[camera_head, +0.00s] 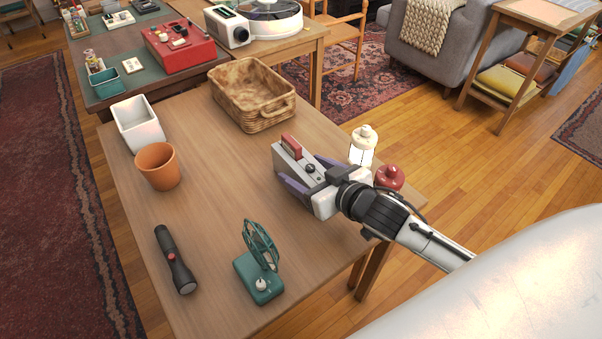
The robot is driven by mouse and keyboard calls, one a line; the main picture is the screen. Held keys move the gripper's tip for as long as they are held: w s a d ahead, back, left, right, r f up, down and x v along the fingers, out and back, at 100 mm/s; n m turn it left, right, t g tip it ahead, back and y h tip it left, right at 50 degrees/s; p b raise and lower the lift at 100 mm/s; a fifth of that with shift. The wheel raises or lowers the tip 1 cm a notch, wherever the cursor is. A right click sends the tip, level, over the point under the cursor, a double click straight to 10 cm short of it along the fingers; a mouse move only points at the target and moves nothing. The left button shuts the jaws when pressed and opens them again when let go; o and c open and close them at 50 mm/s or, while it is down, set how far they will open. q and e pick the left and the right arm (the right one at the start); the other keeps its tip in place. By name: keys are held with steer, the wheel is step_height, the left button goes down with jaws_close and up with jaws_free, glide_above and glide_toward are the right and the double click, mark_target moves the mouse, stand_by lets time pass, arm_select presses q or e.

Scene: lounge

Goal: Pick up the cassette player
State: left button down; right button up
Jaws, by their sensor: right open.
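The cassette player (290,155), a small grey box with a red part on top and a dark round knob, is on the right half of the wooden table. My right gripper (303,174) comes in from the lower right and is open. Its purple fingers lie on either side of the player, and part of the player's near end is hidden by the gripper. I cannot tell whether the fingers touch it. My left gripper is not in view.
A cream lantern (362,147) and red object (389,178) are close beside my right gripper. The table's middle is clear.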

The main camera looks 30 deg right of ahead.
steer(key=shift+x, duration=1)
steer(key=c, duration=1.5)
steer(key=shift+r, duration=0.25)
steer(key=shift+c, duration=0.2)
